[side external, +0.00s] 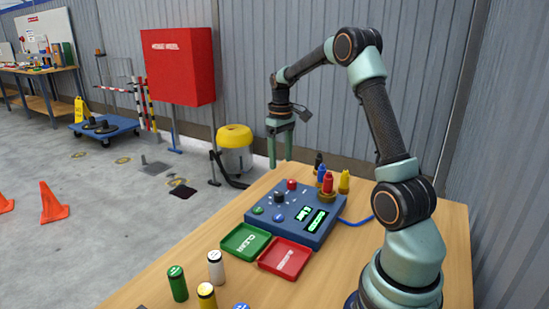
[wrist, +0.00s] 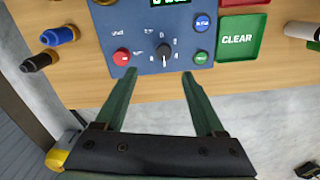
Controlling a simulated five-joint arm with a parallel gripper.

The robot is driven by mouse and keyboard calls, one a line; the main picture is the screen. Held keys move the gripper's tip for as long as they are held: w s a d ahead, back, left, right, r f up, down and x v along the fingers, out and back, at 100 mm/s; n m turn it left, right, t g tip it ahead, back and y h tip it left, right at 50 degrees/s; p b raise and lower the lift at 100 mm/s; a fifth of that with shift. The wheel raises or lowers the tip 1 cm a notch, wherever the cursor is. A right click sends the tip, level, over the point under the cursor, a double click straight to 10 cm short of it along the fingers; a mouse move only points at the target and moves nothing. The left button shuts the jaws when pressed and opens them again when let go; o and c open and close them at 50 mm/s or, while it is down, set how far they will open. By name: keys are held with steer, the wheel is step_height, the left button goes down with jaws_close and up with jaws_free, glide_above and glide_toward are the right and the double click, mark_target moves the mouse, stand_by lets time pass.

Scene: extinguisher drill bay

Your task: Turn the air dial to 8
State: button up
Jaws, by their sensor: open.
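The air dial is a black knob (wrist: 163,53) with a pale pointer mark, ringed by small markings too small to read for certain. It sits on the blue control panel (wrist: 140,28), between a red button (wrist: 121,57) and a green button (wrist: 200,57). In the side external view the dial (side external: 279,197) stands on the panel (side external: 312,236) near the red button (side external: 291,184). My gripper (side external: 280,161) hangs above and beyond the panel's far edge, fingers pointing down. In the wrist view my gripper (wrist: 159,74) is open and empty, its fingertips short of the dial and apart from it.
Green-lit displays (side external: 317,220) are on the panel. A green tray (side external: 232,255) and a red tray (side external: 291,273) lie in front. Several coloured bottles, including a blue one (side external: 321,176), stand behind. Green (side external: 177,284) and white (side external: 215,268) cylinders stand at the table's front left.

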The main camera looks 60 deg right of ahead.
mark_target(279, 193)
steer(key=f, duration=1.1)
steer(key=shift+a+f, duration=0.3)
steer(key=shift+a, duration=0.05)
jaws_close()
